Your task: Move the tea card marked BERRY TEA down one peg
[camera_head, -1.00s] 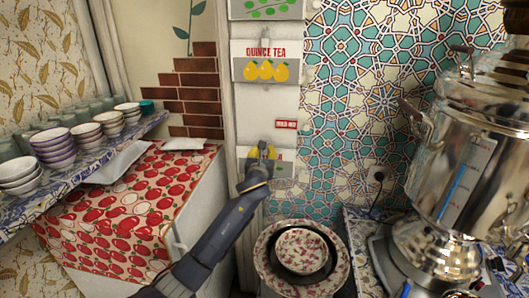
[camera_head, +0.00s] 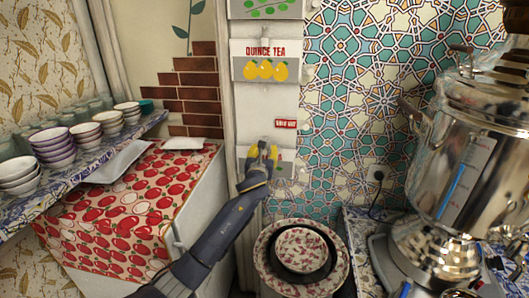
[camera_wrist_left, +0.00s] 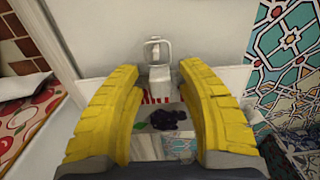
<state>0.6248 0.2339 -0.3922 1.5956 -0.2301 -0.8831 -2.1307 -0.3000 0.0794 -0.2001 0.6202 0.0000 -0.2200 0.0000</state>
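The berry card (camera_wrist_left: 164,118) hangs on the white wall post, seen between my left gripper's fingers in the left wrist view. It shows dark berries, a green leaf and partly covered red lettering. In the head view part of the card (camera_head: 285,168) shows right of the gripper. A pale peg or hook piece (camera_wrist_left: 158,60) stands at the card's top edge, between the fingertips. My left gripper (camera_head: 262,150) has its yellow fingers apart, in front of the card's upper part. The left wrist view shows a gap between the fingertips (camera_wrist_left: 160,75). My right gripper is not in view.
The QUINCE TEA card (camera_head: 266,62) hangs higher on the post, with a green-pictured card (camera_head: 266,9) above it. A samovar (camera_head: 460,170) stands right, stacked plates (camera_head: 302,252) below, and a shelf of bowls (camera_head: 60,150) left.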

